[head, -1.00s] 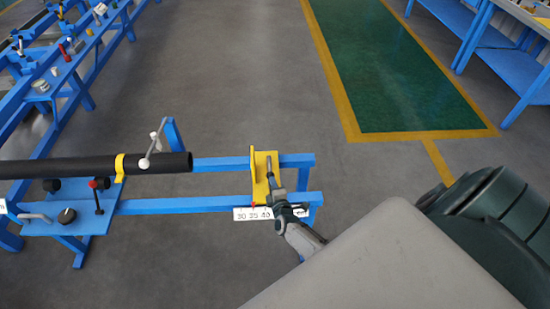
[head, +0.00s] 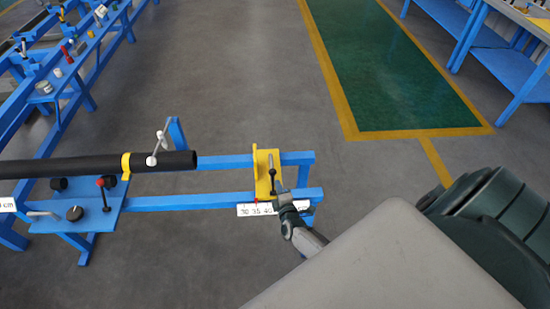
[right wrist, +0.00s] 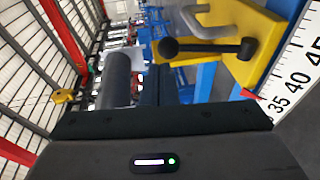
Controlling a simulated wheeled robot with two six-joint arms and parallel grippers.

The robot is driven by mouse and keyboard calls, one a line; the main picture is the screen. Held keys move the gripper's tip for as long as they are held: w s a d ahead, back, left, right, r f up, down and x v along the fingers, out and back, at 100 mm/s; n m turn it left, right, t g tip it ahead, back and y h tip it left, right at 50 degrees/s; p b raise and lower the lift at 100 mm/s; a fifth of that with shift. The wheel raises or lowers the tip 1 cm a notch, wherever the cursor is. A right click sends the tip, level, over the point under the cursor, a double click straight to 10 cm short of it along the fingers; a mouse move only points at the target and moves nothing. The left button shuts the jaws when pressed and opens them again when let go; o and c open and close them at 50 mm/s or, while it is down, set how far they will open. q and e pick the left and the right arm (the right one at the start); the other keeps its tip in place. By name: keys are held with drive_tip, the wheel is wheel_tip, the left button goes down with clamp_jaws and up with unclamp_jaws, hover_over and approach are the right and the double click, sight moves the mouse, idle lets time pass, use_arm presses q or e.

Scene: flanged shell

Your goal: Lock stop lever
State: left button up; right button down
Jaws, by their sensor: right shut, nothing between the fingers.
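The yellow stop plate (head: 262,183) stands on the blue rail frame, at the right end. The stop lever (head: 272,170) is a dark, thin handle on its right side. In the right wrist view, the black stop lever (right wrist: 208,47) with its round knob lies across the yellow plate (right wrist: 265,25), beside a grey bent handle (right wrist: 205,22). My right gripper (head: 282,196) is shut and empty, just below and right of the lever in the head view. I cannot tell whether it touches the lever. My left gripper is not in view.
A white scale (head: 258,210) with numbers runs along the front rail. A black pipe (head: 90,165) lies on the frame at left, with its end short of the plate. A blue side plate (head: 80,217) carries knobs and a red-topped lever. The grey floor (head: 240,90) behind is clear.

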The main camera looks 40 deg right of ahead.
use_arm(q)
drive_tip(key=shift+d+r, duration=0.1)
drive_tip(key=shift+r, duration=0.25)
use_arm(e)
drive_tip(key=v, duration=0.9)
drive_tip(key=shift+r, duration=0.25)
drive_tip(key=shift+s, duration=0.15)
drive_tip(key=s+a+f+m+g+y+b, duration=0.2)
drive_tip(key=s+f+m+g, duration=0.15)
drive_tip(key=s+f, duration=0.65)
drive_tip(key=s+a+f+m+g+y+b, duration=0.3)
drive_tip(key=s+f, duration=0.4)
drive_tip(key=f, duration=0.7)
use_arm(q)
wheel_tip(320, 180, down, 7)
drive_tip(key=b, duration=0.1)
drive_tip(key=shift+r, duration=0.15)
use_arm(e)
drive_tip(key=s+f+m+g, duration=0.3)
drive_tip(key=s+f+g, duration=0.1)
drive_tip(key=s, duration=0.7)
drive_tip(key=s+d+f+m+g, duration=0.1)
drive_tip(key=s+f+m+g, duration=0.3)
drive_tip(key=s+f, duration=0.3)
drive_tip(key=s, duration=0.5)
drive_tip(key=shift+f, duration=0.15)
